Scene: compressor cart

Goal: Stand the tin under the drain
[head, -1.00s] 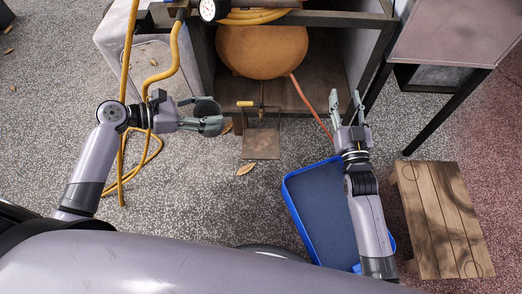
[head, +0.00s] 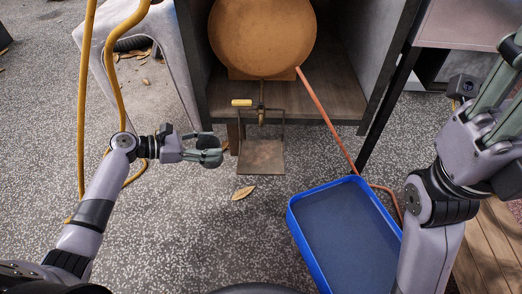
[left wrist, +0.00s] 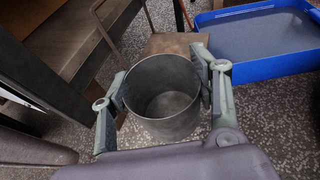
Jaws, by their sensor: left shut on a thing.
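The tin is a round, open-topped grey can (left wrist: 165,98). In the left wrist view it is upright between the two fingers of my left gripper, and its inside looks empty. In the head view the tin (head: 206,140) shows small and dark at my left gripper (head: 211,152), which is shut on it. The drain (head: 262,115), with a yellow handle (head: 241,102), hangs below the round orange tank. A square plate on a wire hanger (head: 262,156) is below the drain. The tin is left of this plate and apart from it. My right gripper (head: 504,88) is at the right edge, its fingertips partly cut off.
The orange tank (head: 262,38) sits inside a dark frame (head: 190,50). A blue tray (head: 345,235) lies on the ground at centre right, with an orange hose (head: 328,120) running past it. A yellow hose (head: 84,95) hangs at left.

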